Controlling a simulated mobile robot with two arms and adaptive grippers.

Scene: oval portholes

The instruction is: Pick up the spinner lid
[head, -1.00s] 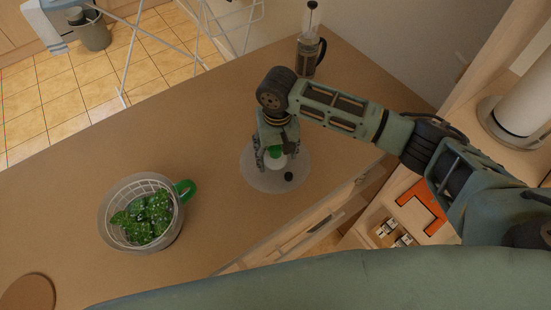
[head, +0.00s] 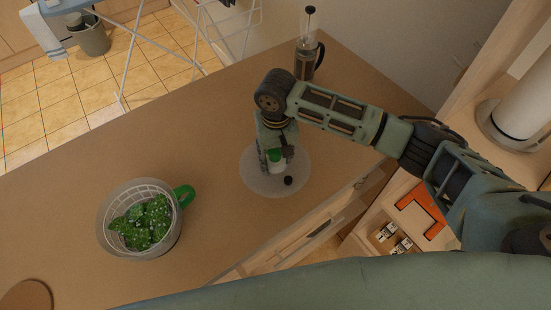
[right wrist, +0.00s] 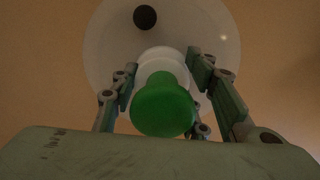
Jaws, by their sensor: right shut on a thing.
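The spinner lid (head: 260,183) is a pale, see-through disc on the counter, with a green-topped knob and a small black button near its front edge. It also shows in the right wrist view (right wrist: 105,55), with the green knob top (right wrist: 163,106) close to the camera and the black button beyond. My right gripper (head: 275,160) points down over the lid and is shut on its knob, one finger on each side. Whether the lid touches the counter is hard to tell. My left gripper is not in view.
The spinner bowl (head: 107,222), with a white basket of green leaves and a green handle (head: 184,195), stands left of the lid. A French press (head: 306,55) stands at the back right. A brown round board (head: 28,295) lies front left. Counter between bowl and lid is clear.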

